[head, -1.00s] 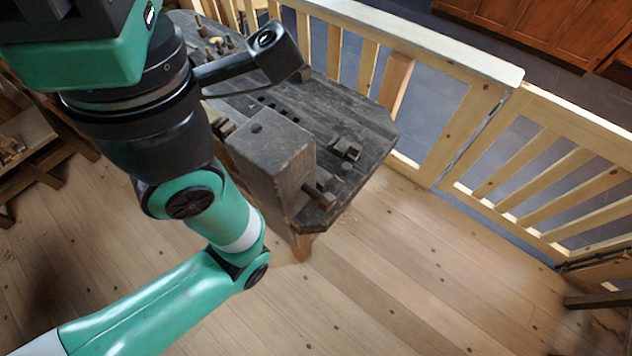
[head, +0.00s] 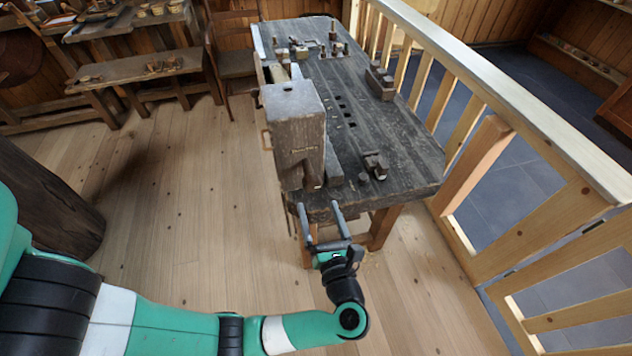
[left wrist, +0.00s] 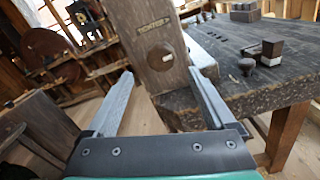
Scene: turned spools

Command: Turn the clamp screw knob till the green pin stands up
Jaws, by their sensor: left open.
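A big dark wooden block (head: 296,125) stands at the near end of the workbench. A rounded wooden end (head: 313,178), possibly the clamp screw knob, shows low on its front face. The block (left wrist: 150,30) also fills the upper middle of the left wrist view, with a lettered plate and a round slotted part (left wrist: 167,58) on its face. I cannot make out a green pin. My left gripper (head: 319,207) is open and empty, its fingers pointing at the block from the near side, apart from it. The fingers (left wrist: 162,80) also show in the left wrist view.
The dark workbench (head: 405,150) carries a small block and a round stub (head: 376,165), with more small pieces at the far end. A pale wooden railing (head: 500,115) runs along its right. A dark round post (head: 45,205) stands left. The floor between is clear.

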